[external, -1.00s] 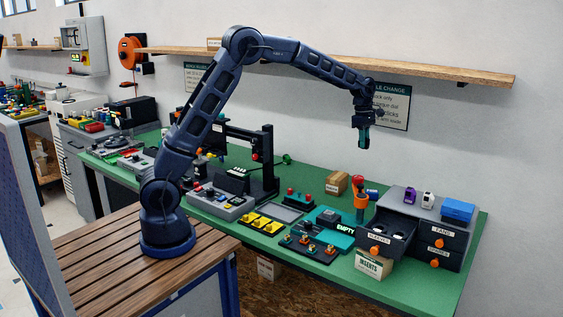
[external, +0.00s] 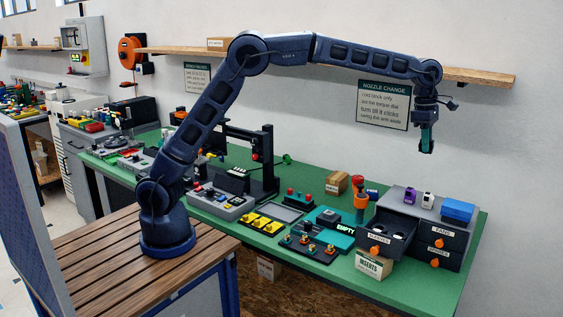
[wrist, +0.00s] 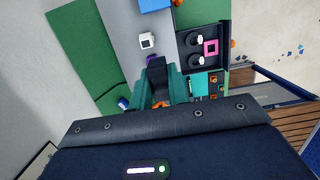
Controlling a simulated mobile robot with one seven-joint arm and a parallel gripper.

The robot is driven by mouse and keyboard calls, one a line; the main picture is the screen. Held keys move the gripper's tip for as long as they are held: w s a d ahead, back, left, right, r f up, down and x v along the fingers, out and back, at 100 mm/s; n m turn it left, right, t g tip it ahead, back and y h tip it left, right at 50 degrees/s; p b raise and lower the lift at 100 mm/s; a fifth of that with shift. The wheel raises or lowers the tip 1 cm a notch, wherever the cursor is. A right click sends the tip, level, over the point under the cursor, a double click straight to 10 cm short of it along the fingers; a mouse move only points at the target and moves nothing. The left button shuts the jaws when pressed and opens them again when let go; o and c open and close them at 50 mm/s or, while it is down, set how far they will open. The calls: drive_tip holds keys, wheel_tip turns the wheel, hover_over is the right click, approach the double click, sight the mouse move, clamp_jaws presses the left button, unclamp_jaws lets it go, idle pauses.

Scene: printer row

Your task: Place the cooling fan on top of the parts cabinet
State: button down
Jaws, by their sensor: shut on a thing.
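The parts cabinet (external: 408,199) is grey with dark drawers and orange knobs. It stands at the right end of the green bench. Its upper left drawer (external: 387,229) is pulled out. The wrist view shows the cabinet's grey top (wrist: 124,28) below me. My gripper (external: 427,143) is high above the cabinet, pointing down. Its teal fingers also show in the wrist view (wrist: 158,87), shut on a small dark thing (wrist: 157,70), which appears to be the cooling fan. The fingers hide much of it.
On the cabinet top are a purple item (external: 410,195), a white item (external: 428,200) and a blue box (external: 457,210). The top between them has some bare room. An orange-handled tool (external: 360,205) stands beside the cabinet. A wooden shelf (external: 480,76) runs along the wall behind.

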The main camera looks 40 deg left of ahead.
sight(419, 211)
drive_tip(key=shift+s+d, duration=0.3)
drive_tip(key=shift+s, duration=0.05)
drive_tip(key=shift+s+f, duration=0.1)
drive_tip(key=shift+f, duration=0.15)
wheel_tip(419, 211, down, 19)
drive_tip(key=shift+f, duration=0.1)
drive_tip(key=shift+f, duration=0.15)
drive_tip(key=c, duration=1.6)
unclamp_jaws()
